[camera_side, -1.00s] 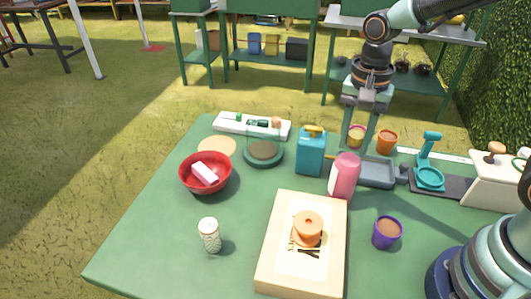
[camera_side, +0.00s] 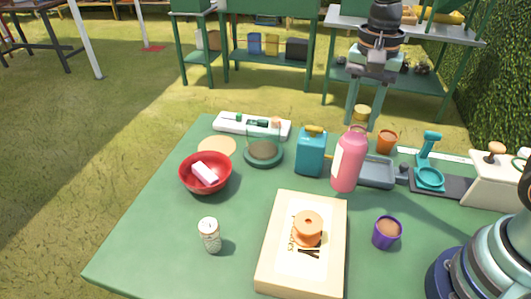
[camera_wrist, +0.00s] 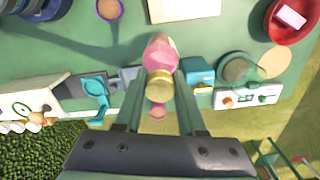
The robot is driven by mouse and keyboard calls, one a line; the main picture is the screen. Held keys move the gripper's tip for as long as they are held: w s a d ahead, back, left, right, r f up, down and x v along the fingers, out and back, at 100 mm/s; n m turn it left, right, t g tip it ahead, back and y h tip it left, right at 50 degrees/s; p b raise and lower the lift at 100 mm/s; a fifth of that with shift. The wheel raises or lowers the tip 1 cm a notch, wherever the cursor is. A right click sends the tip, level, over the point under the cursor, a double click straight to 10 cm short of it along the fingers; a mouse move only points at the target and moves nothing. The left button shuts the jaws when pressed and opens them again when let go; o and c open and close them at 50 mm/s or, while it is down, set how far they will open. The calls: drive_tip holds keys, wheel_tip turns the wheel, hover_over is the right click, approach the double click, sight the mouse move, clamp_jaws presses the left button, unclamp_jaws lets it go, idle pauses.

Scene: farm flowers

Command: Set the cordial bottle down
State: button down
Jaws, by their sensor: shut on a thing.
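The pink cordial bottle (camera_side: 349,162) has a gold cap (camera_side: 362,113) and a pale label on its left side. It is close to upright, its top leaning a little to the right, in the side view. My gripper (camera_side: 363,122) is above it, shut on its upper part. In the wrist view the bottle (camera_wrist: 160,48) lies between the two fingers, its gold cap nearest the camera. The bottle's base is near the green table (camera_side: 240,230), between the teal can and the grey tray. I cannot tell whether it touches the table.
A teal can (camera_side: 311,153) stands left of the bottle and a grey tray (camera_side: 378,173) right of it. A purple pot (camera_side: 387,232) and red bowl (camera_side: 205,175) stand apart.

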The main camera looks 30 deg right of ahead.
wheel_tip(320, 180, up, 13)
drive_tip(key=s+d+r+m, duration=0.35)
drive_tip(key=d+m, duration=0.25)
drive_tip(key=d, duration=0.2)
wheel_tip(320, 180, down, 20)
drive_tip(key=shift+a+r, duration=0.15)
drive_tip(key=shift+a, duration=0.05)
idle(0.5)
drive_tip(key=shift+s+f, duration=0.1)
drive_tip(key=shift+f, duration=0.5)
drive_tip(key=c, duration=0.5)
unclamp_jaws()
drive_tip(key=shift+r, duration=0.1)
